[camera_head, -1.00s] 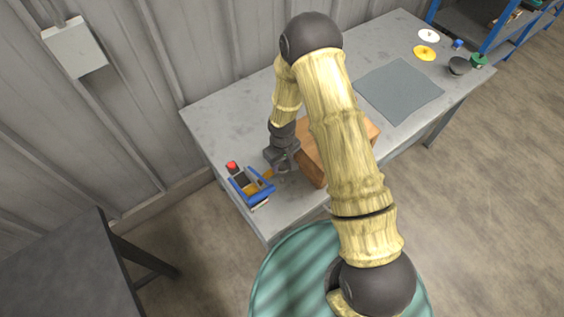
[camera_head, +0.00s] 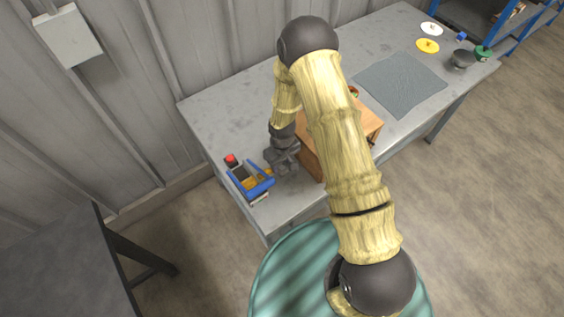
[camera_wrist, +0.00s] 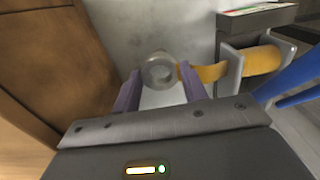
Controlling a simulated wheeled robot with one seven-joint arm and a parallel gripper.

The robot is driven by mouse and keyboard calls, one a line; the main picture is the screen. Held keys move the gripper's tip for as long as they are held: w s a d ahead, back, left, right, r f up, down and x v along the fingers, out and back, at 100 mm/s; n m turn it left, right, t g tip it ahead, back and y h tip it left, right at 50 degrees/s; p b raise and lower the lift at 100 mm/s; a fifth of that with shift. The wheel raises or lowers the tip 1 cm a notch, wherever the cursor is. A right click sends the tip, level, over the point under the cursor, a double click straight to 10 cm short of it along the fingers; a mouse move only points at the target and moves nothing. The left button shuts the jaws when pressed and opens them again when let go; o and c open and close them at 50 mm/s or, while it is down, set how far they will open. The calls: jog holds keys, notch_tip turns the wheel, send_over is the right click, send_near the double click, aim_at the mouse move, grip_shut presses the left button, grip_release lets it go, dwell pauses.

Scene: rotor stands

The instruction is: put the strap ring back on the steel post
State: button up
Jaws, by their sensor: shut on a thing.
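The strap ring (camera_wrist: 158,72) is a round grey metal piece at the end of a yellow strap (camera_wrist: 208,72). It sits between the two purple fingertips of my gripper (camera_wrist: 160,90), which are shut on it. The strap runs right to a grey bracket in the wrist view. In the head view my gripper (camera_head: 285,163) is low over the left end of the table, between the blue-framed holder (camera_head: 262,188) and the wooden box. I cannot make out the steel post separately; whether it is inside the ring is unclear.
A wooden box (camera_head: 360,128) stands close to the right of my gripper. The grey table (camera_head: 215,105) also bears a dark mat (camera_head: 402,84) and several small coloured parts at the far right.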

jog(key=shift+f+b, duration=1.75)
jog(key=shift+f, duration=0.35)
dwell(1.0)
jog(key=o, duration=1.5)
jog(key=shift+r, duration=0.15)
jog(key=shift+r+p, duration=3.1)
jog(key=shift+r, duration=1.3)
